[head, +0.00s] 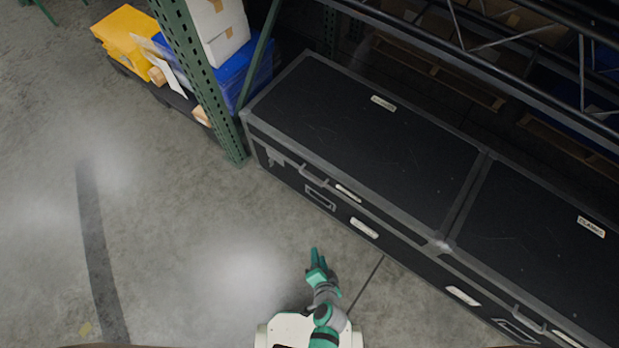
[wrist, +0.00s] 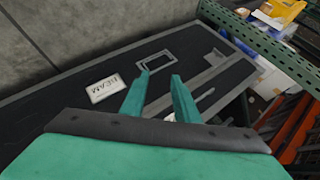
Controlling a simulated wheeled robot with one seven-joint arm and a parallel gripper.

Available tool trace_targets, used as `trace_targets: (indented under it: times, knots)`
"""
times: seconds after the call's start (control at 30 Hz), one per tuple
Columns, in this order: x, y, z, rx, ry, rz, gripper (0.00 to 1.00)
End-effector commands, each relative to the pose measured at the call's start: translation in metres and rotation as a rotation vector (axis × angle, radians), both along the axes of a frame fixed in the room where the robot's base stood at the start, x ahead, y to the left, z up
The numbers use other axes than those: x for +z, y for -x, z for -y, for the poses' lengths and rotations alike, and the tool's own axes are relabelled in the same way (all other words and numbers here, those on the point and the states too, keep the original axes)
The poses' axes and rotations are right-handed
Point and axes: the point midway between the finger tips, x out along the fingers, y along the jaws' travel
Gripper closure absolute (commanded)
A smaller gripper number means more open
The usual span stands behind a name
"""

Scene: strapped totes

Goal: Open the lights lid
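A long black case (head: 290,185) with grey metal edges stands on the floor at the right of the head view. It has two flat lids side by side, a left lid (head: 355,135) and a right lid (head: 545,235), both shut. Each has a small white label, and I cannot read either surely as "lights". A grey handle (head: 313,174) sits on the front near the left lid's edge. My gripper (head: 317,259) is in front of the case, apart from it. In the wrist view its two teal fingers (wrist: 160,86) are spread and empty, facing the case's front.
A green rack post (head: 205,85) stands by the case's left end. A yellow bin (head: 127,30) and a blue bin (head: 240,75) lie beyond it. Rack beams (head: 500,40) run behind the case. The floor (head: 160,230) at left is clear.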

Motion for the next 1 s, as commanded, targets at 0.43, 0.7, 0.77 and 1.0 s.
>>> trace_targets:
  times: [0.43,0.7,0.77,1.0]
  knots:
    - [-0.023,-0.149,0.004,-0.108,-0.751,-0.001,0.72]
    - [0.018,-0.206,0.024,-0.084,-1.023,0.076,0.72]
    - [0.023,-0.212,0.027,-0.079,-1.048,0.086,0.72]
    - [0.024,-0.229,0.018,-0.073,-1.07,0.092,0.72]
